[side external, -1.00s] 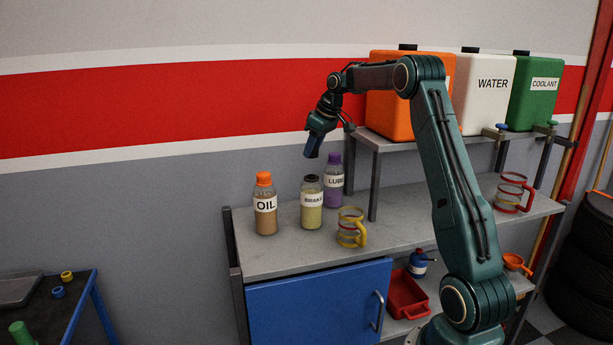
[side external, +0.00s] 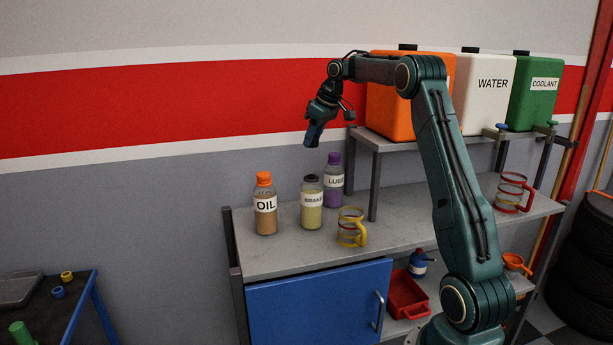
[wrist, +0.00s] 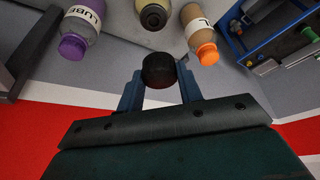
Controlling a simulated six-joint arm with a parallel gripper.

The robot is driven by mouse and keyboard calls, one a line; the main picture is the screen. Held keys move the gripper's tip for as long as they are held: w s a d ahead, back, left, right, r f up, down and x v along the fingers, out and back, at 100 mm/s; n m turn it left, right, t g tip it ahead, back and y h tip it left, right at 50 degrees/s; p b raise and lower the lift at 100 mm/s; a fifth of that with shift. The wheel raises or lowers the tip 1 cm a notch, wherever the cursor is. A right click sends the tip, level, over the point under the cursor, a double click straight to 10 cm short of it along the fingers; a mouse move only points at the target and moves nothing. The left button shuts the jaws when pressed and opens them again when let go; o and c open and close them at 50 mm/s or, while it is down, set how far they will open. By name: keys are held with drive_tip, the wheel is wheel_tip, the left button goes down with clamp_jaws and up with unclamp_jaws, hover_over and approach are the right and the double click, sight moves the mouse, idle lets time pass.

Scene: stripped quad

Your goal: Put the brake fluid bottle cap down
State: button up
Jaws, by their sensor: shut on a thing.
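My gripper (side external: 312,141) is above the bench, higher than the bottles. In the wrist view my gripper (wrist: 159,76) is shut on the black, round brake fluid bottle cap (wrist: 159,69), one blue finger on each side. The cap cannot be made out in the side view. The brake fluid bottle (side external: 311,217), with yellowish fluid and a "BRAKE" label, stands upright on the bench below my gripper. In the wrist view the brake fluid bottle (wrist: 155,15) shows its dark-rimmed top beyond the held cap, apart from it.
An orange-capped oil bottle (side external: 265,222) stands left of the brake bottle, a purple-capped lube bottle (side external: 333,197) behind right. A yellow-handled jug (side external: 351,238) is at front right. A raised shelf (side external: 400,147) bears large canisters. The bench top (side external: 290,255) is bare at the front.

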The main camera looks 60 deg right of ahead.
drive_tip(key=w+a+f+n+g+y, duration=0.1)
drive_tip(key=w+a+f+n+y, duration=0.2)
drive_tip(key=a+f+n, duration=0.55)
drive_tip(key=n+g+y, duration=0.2)
drive_tip(key=n+g, duration=0.2)
drive_tip(key=n, duration=0.6)
hover_over(263, 260)
drive_tip(key=d, duration=0.1)
wheel_tip(263, 260, down, 10)
drive_tip(key=shift+d+f, duration=0.15)
drive_tip(key=shift+d, duration=0.05)
drive_tip(key=shift+f, duration=0.1)
drive_tip(key=shift+f, duration=3.9)
drive_tip(key=shift+f, duration=0.15)
drive_tip(key=o, duration=0.9)
drive_tip(key=shift+o, duration=0.2)
